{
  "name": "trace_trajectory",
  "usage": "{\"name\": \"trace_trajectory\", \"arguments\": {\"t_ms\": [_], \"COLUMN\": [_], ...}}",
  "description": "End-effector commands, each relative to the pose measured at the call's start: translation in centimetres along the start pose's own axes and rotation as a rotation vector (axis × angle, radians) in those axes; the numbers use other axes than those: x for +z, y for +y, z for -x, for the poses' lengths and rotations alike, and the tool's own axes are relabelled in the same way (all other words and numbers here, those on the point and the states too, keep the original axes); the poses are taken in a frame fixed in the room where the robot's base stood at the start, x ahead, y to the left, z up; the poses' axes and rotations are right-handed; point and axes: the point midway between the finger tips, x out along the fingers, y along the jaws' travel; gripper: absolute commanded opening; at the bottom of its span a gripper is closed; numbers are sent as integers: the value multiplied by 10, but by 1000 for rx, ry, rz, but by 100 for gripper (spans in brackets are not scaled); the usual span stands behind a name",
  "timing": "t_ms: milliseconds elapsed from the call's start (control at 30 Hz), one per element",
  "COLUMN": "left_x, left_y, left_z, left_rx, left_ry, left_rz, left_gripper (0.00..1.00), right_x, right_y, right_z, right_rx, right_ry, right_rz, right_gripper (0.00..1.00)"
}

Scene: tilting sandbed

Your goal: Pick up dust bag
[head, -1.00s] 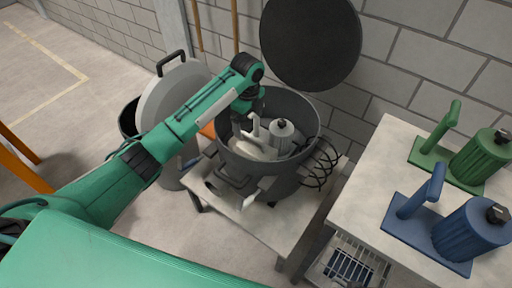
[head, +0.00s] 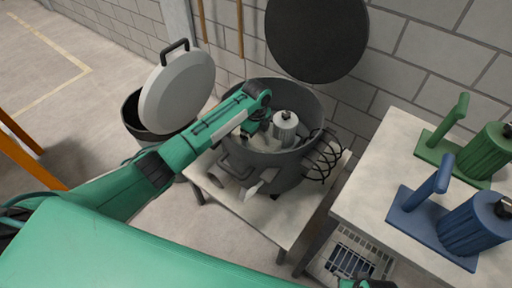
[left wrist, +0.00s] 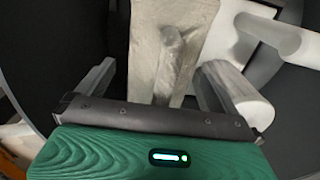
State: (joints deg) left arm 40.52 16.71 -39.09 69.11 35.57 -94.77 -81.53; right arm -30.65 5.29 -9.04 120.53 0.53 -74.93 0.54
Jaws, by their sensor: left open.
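The dust bag (left wrist: 178,45) is a pale beige bag with a raised ridge, lying inside the grey open drum in the left wrist view. In the head view my arm and gripper mostly hide it. My left gripper (head: 250,130) reaches down into the drum. In the left wrist view my left gripper (left wrist: 160,88) is open, with one finger on each side of the bag's raised part. I cannot tell whether the fingers touch it.
The drum (head: 272,168) stands on a small table (head: 280,215), with a grey canister (head: 285,127) inside and a round dark lid (head: 317,38) behind. A lidded bin (head: 177,92) stands left. A right-hand table (head: 385,165) holds blue (head: 470,228) and green (head: 485,155) canister units.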

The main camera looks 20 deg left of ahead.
Motion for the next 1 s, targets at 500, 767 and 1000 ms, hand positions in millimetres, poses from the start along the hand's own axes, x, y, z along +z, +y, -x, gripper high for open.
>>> {"name": "trace_trajectory", "arguments": {"t_ms": [500,767,1000], "left_x": [1,1,1], "left_y": [0,0,-1], "left_z": [-11,-11,-9], "left_rx": [-1,0,-4], "left_ry": [-1,-1,-1], "left_rz": [1,1,1], "left_gripper": [59,8,2], "right_x": [4,0,-2], "right_y": [-1,0,0], "right_z": [7,7,8], "right_rx": [-1,0,0], "right_ry": [-2,5,9], "right_rz": [0,0,0], "right_gripper": [36,36,36]}}
